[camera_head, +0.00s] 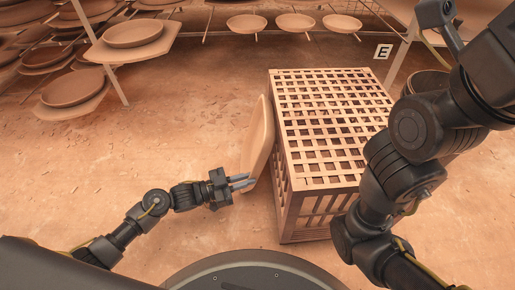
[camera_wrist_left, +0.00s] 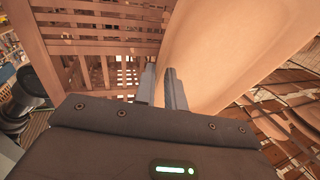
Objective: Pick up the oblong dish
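The oblong dish (camera_head: 259,138) is a smooth tan clay piece standing steeply on edge beside the left side of the slatted crate (camera_head: 331,187). In the left wrist view, the dish (camera_wrist_left: 235,45) fills the upper right. My left gripper (camera_head: 243,181) is at the dish's lower near end, its two fingers a small gap apart. In the left wrist view, the left gripper's fingers (camera_wrist_left: 161,88) straddle or lie very near the dish's left rim; whether both press on it I cannot tell. My right arm comes in from the right, with its gripper out of view.
The crate's open-lattice top is empty. Shelves with several clay dishes (camera_head: 133,34) stand at the upper left, and more dishes (camera_head: 247,23) sit on a rack at the back. A sign marked E (camera_head: 383,51) is behind the crate. The earthen floor (camera_head: 165,130) left of the dish is clear.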

